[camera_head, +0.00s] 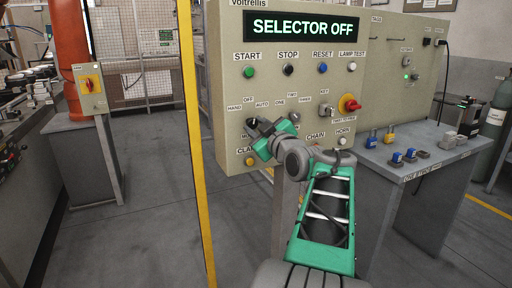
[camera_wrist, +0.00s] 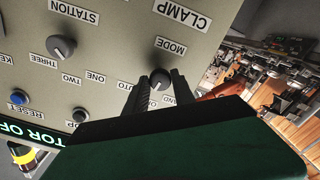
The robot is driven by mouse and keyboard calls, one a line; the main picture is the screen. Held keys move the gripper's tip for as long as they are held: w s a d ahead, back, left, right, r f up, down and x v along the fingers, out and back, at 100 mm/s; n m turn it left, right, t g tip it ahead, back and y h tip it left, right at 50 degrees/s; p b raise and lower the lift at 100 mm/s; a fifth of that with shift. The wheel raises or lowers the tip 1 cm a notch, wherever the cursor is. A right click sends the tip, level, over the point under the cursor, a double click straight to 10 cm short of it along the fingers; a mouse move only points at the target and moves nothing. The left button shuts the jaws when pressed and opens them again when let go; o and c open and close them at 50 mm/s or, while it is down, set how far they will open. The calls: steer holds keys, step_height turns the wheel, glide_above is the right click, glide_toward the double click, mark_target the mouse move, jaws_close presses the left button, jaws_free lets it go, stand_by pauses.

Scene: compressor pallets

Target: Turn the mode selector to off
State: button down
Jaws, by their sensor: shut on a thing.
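The mode selector (camera_wrist: 160,79) is a dark grey round knob on the beige control panel (camera_head: 375,75), beside the MODE label in the wrist view. My gripper (camera_wrist: 160,88) has one dark finger on each side of the knob and is shut on it. The display (camera_head: 303,27) at the top of the panel reads SELECTOR OFF in green.
The station selector (camera_wrist: 61,47) is close beside the mode knob. A row of START, STOP, RESET and lamp test buttons (camera_head: 288,70) is above.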

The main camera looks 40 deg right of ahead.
steer(key=shift+f+n+b, duration=0.2)
steer(key=shift+n+b, duration=0.7)
steer(key=shift+b, duration=0.6)
steer(key=shift+r+n, duration=0.15)
steer(key=shift+n, duration=0.15)
steer(key=c, duration=1.1)
jaws_free()
steer(key=shift+o, duration=0.2)
steer(key=v, duration=0.7)
steer(key=shift+s, duration=0.35)
steer(key=shift+a+r, duration=0.1)
steer(key=shift+a, duration=0.05)
